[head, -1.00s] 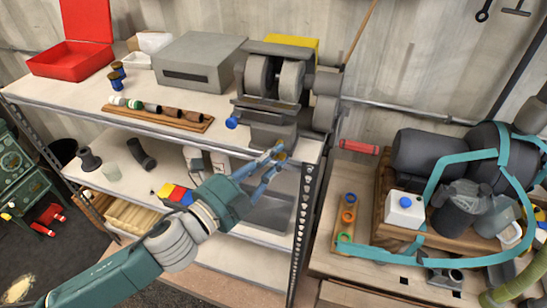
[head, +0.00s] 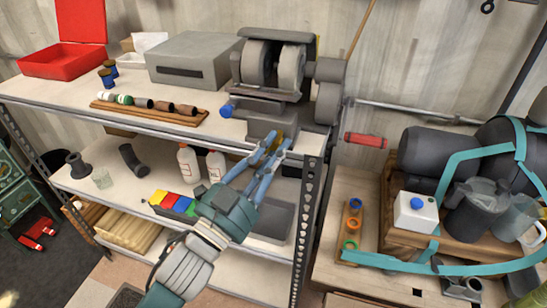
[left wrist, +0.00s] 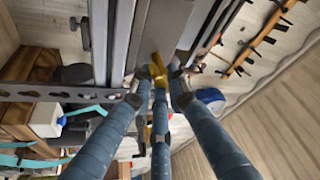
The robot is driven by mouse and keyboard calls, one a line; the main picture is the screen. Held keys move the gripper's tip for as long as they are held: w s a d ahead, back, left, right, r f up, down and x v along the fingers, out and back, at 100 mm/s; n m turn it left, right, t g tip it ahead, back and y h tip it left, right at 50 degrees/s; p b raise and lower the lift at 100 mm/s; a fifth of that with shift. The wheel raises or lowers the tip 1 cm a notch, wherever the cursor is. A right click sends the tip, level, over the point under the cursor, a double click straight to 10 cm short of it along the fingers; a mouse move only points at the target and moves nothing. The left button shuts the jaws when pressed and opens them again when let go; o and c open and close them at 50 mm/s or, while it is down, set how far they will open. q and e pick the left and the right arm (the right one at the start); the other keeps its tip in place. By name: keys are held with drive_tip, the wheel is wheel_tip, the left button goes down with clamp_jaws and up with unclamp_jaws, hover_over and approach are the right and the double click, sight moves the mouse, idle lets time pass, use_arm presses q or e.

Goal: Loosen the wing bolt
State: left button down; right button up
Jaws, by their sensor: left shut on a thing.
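The wing bolt (left wrist: 159,72) is a yellow, brass-like piece. In the left wrist view it sits between the fingertips of my left gripper (left wrist: 156,78). The blue fingers close around it and touch it. In the head view my left gripper (head: 271,150) reaches up to the shelf's front edge, just below the base of the grey bench grinder (head: 272,75). The wing bolt is mostly hidden by the fingers there. How far it is turned cannot be told. My right gripper is in neither view.
The metal shelf's perforated upright (head: 303,225) stands close to the right of my left gripper.

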use_arm(q)
drive_tip(key=n+t+y, duration=0.1)
drive_tip(key=n, duration=0.1)
drive_tip(key=n+t+b, duration=0.1)
drive_tip(key=n, duration=0.2)
drive_tip(key=shift+r+y, duration=0.15)
drive_tip(key=shift+y, duration=0.25)
drive_tip(key=shift+r+n+t+y+b, duration=0.1)
drive_tip(key=shift+n+t+y+b, duration=0.3)
drive_tip(key=shift+n, duration=0.85)
drive_tip(key=shift+r+n+t+y+b, duration=0.1)
drive_tip(key=shift+n+t+y, duration=0.35)
drive_tip(key=shift+n, duration=0.8)
drive_tip(key=c, duration=1.8)
unclamp_jaws()
drive_tip(key=shift+f, duration=0.15)
drive_tip(key=shift+s+a+f, duration=0.1)
drive_tip(key=shift+s+f, duration=0.05)
drive_tip(key=shift+s, duration=0.1)
drive_tip(key=v, duration=1.1)
drive_tip(key=shift+s+a, duration=0.15)
drive_tip(key=shift+s, duration=0.15)
